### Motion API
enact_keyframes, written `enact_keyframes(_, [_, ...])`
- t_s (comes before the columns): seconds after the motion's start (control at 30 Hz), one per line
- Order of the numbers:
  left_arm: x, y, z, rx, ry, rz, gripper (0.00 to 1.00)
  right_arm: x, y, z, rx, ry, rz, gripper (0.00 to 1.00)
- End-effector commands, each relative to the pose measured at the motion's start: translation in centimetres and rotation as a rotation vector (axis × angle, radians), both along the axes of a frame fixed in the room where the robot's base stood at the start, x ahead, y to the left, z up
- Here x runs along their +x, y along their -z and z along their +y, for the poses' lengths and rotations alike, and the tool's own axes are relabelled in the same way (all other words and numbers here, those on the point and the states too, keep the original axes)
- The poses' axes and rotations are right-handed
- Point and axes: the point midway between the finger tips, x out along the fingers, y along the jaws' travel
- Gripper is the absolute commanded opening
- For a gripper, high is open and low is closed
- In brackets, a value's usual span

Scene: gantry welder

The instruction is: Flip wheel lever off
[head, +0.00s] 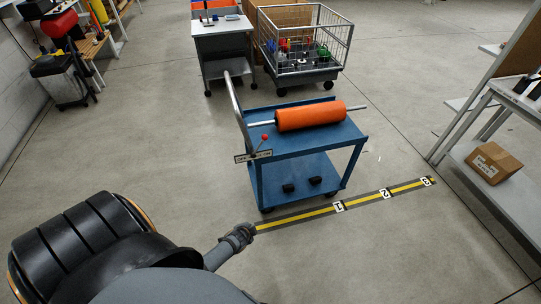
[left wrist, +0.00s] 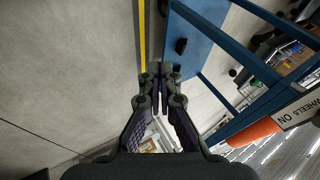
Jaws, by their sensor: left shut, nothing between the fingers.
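The wheel lever (head: 265,138) has a red ball knob and stands up at the near left corner of the blue cart (head: 302,140). A small label plate (head: 254,156) sits at its foot; its text is too small to read in the head view. In the left wrist view a label plate (left wrist: 300,108) partly reads "WHEELS ON". The lever's knob is not clear there. My left gripper (head: 243,234) is low in front of the cart's near left corner, apart from the lever. Its fingers (left wrist: 160,72) are shut and empty. My right gripper is not in view.
An orange roll (head: 311,116) on a rod lies across the cart top. A grey push handle (head: 236,103) rises on its left. A yellow floor strip (head: 320,210) with number markers runs along the front. A wire cage trolley (head: 303,45) stands behind.

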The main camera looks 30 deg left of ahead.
Motion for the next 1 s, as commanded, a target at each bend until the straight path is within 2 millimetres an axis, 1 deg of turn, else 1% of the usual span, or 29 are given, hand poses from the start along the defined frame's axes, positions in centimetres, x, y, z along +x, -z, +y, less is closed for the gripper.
enact_keyframes(0.03, [5.7, 0.0, 0.8, 0.118, 0.110, -0.095, 0.00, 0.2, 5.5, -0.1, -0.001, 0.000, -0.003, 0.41])
enact_keyframes(0.07, [8.5, -2.0, 1.2, 0.199, 0.172, -0.144, 0.00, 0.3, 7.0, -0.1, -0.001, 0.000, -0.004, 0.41])
enact_keyframes(0.1, [11.8, -4.9, 1.7, 0.311, 0.246, -0.206, 0.00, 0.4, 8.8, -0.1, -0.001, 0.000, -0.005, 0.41])
enact_keyframes(0.13, [13.8, -7.3, 1.8, 0.391, 0.290, -0.249, 0.00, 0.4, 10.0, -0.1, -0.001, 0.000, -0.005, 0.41])
enact_keyframes(0.17, [15.4, -9.6, 2.0, 0.470, 0.327, -0.286, 0.00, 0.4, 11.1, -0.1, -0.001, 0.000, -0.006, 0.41])
enact_keyframes(0.2, [17.0, -12.6, 2.1, 0.569, 0.367, -0.329, 0.00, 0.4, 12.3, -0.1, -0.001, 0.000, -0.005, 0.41])
enact_keyframes(0.23, [17.9, -14.7, 2.1, 0.635, 0.388, -0.357, 0.00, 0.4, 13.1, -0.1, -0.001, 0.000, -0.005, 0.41])
enact_keyframes(0.3, [19.2, -18.9, 2.0, 0.766, 0.421, -0.405, 0.00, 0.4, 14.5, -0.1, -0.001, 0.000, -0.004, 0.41])
enact_keyframes(0.4, [19.8, -22.9, 1.9, 0.881, 0.438, -0.444, 0.00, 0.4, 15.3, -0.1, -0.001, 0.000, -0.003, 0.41])
enact_keyframes(0.5, [19.9, -24.8, 1.8, 0.927, 0.444, -0.457, 0.00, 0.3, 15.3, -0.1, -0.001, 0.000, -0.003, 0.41])
enact_keyframes(0.57, [19.9, -25.2, 1.8, 0.932, 0.444, -0.459, 0.00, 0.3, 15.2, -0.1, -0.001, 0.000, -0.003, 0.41])
enact_keyframes(0.83, [20.1, -25.1, 1.8, 0.927, 0.444, -0.459, 0.00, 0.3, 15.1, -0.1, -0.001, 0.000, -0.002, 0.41])
enact_keyframes(0.93, [20.9, -24.9, 2.1, 0.928, 0.443, -0.458, 0.00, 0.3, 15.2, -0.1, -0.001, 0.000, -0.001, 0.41])
enact_keyframes(1.0, [22.0, -24.7, 2.5, 0.927, 0.443, -0.459, 0.00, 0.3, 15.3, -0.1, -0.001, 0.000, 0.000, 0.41])
